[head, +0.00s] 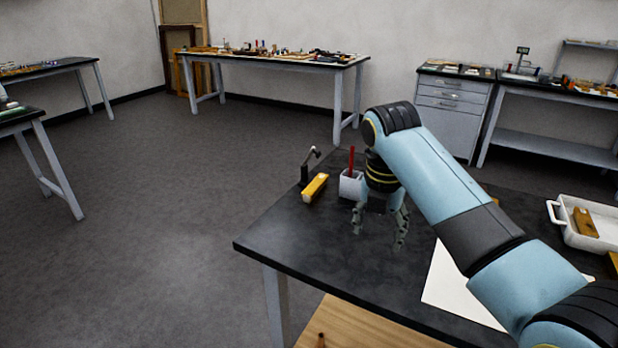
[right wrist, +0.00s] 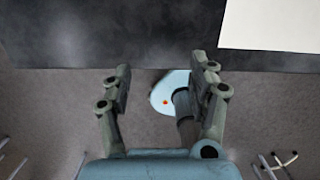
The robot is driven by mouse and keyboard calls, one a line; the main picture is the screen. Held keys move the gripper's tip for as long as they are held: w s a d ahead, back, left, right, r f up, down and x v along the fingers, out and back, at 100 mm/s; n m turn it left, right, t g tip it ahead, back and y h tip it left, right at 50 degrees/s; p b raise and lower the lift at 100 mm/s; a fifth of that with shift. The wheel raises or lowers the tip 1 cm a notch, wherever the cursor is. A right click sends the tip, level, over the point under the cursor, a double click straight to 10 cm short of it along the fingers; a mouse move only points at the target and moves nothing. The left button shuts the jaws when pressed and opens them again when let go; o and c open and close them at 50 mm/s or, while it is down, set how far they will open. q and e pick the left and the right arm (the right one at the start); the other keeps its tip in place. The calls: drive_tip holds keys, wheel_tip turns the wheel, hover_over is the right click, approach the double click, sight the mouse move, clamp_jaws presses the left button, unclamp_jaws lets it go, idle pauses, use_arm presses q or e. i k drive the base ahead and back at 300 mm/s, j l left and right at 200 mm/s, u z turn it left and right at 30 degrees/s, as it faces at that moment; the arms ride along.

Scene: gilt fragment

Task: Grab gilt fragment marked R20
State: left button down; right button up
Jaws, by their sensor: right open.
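No R20 mark can be read in either view. A gold-brown piece (head: 585,222) lies in the white tray (head: 567,232) at the right of the dark table. Another brown-gold piece (head: 612,263) is cut off at the right edge. I cannot tell which, if either, is the R20 fragment. My right gripper (head: 380,230) is open and empty, pointing down over the table, well left of the tray. In the right wrist view my right gripper (right wrist: 160,76) has its fingers apart with nothing between them. My left gripper is out of view.
A yellow block (head: 315,187), a white cup (head: 350,184) with a red stick and a dark stand (head: 306,172) are at the table's far left. A white sheet (head: 455,290) lies partly behind my arm. The dark table's (head: 310,240) front left is clear.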

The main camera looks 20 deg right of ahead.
sight(310, 191)
drive_tip(key=i, duration=1.15)
